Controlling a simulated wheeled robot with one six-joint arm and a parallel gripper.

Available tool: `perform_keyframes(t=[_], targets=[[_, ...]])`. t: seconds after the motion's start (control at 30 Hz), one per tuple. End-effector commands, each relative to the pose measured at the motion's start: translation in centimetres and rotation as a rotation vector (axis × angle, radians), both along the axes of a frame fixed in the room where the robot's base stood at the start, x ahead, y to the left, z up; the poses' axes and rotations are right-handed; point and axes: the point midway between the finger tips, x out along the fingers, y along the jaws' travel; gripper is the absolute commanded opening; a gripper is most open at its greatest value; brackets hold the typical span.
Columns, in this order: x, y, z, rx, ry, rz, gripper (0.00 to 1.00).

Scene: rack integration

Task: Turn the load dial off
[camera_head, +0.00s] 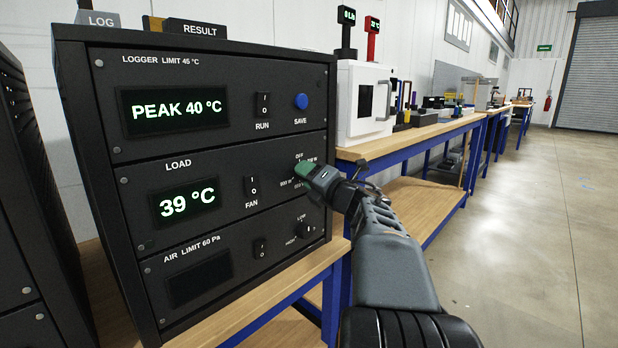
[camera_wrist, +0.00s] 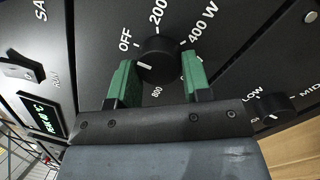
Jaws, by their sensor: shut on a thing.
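The load dial (camera_wrist: 160,58) is a round black knob with a white pointer mark, ringed by the labels OFF, 200, 400 W and 800, with one more label partly hidden. Its white mark shows at the knob's lower left in the wrist view; which label it points at is hard to tell. My gripper (camera_head: 305,170) has its green fingers on either side of the knob and is shut on it. In the head view my gripper hides most of the knob. The LOAD panel (camera_head: 225,172) display reads 39 °C.
Above, the logger display (camera_head: 175,110) reads PEAK 40 °C, beside a RUN switch (camera_head: 263,105) and a blue SAVE button (camera_head: 301,101). A FAN switch (camera_head: 251,186) is left of the dial. Below are the dark air display (camera_head: 199,279) and a smaller knob (camera_head: 307,229).

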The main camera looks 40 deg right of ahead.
Motion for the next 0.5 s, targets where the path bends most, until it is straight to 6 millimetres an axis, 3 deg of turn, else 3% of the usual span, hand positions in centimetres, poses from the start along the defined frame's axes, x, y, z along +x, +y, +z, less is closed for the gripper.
perform_keyframes(t=[0.17, 0.2, 0.43, 0.5], targets=[[0.0, 0.0, 0.14, -0.002, -0.003, -0.001, 0.21], [0.0, 0.0, 0.14, -0.002, -0.003, -0.001, 0.46], [0.0, 0.0, 0.09, 0.0, -0.001, 0.0, 0.68], [0.0, 0.0, 0.07, 0.0, -0.001, 0.0, 0.7]])
